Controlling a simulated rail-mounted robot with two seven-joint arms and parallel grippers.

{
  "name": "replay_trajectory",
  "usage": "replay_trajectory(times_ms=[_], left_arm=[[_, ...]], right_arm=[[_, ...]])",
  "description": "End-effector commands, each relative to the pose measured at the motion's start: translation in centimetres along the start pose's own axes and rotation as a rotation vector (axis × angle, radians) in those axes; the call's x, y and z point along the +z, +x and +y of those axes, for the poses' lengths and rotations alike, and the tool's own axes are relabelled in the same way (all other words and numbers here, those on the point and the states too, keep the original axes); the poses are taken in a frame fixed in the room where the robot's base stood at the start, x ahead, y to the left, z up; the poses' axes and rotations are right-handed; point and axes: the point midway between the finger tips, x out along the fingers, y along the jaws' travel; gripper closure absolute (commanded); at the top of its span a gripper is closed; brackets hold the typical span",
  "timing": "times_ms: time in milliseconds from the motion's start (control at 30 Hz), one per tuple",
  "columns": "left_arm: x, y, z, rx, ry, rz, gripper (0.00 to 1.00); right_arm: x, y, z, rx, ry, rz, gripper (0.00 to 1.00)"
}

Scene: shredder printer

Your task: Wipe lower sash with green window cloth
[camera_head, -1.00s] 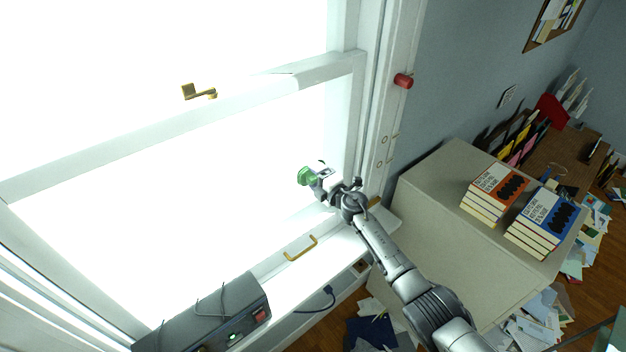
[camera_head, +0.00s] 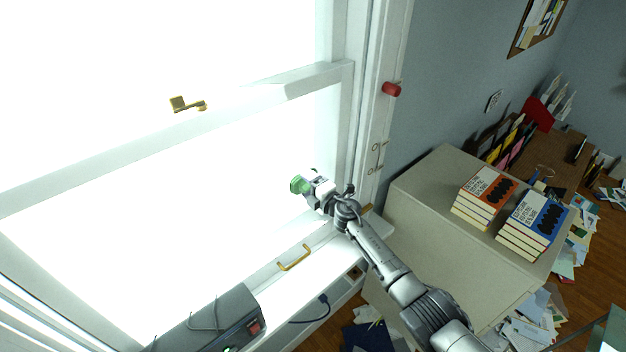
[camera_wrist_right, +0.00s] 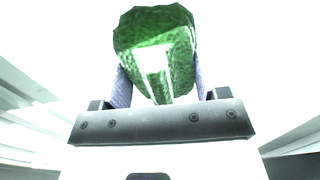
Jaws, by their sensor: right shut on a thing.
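The lower sash (camera_head: 150,140) is a white-framed window pane, glaring bright, filling the left and middle of the head view. My right gripper (camera_head: 306,187) is in front of the right part of its glass. It is shut on the green window cloth (camera_head: 297,185). In the right wrist view the cloth (camera_wrist_right: 155,40) is bunched between the two fingers, toward the bright pane. I cannot tell whether the cloth touches the glass. My left gripper is not in view.
A brass latch (camera_head: 187,104) sits on the sash's top rail, and a brass handle (camera_head: 294,258) is at its bottom. A dark grey device (camera_head: 222,318) stands on the sill. A beige cabinet (camera_head: 420,210) with book stacks (camera_head: 484,196) is right of my arm.

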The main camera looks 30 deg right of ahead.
Motion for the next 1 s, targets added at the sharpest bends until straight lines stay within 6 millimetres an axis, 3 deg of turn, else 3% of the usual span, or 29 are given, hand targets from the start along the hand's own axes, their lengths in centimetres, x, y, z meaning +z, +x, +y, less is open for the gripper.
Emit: replay_trajectory(times_ms=[1000], left_arm=[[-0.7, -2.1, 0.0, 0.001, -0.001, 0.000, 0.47]], right_arm=[[-5.4, 0.3, 0.1, 0.001, 0.002, 0.002, 0.51]])
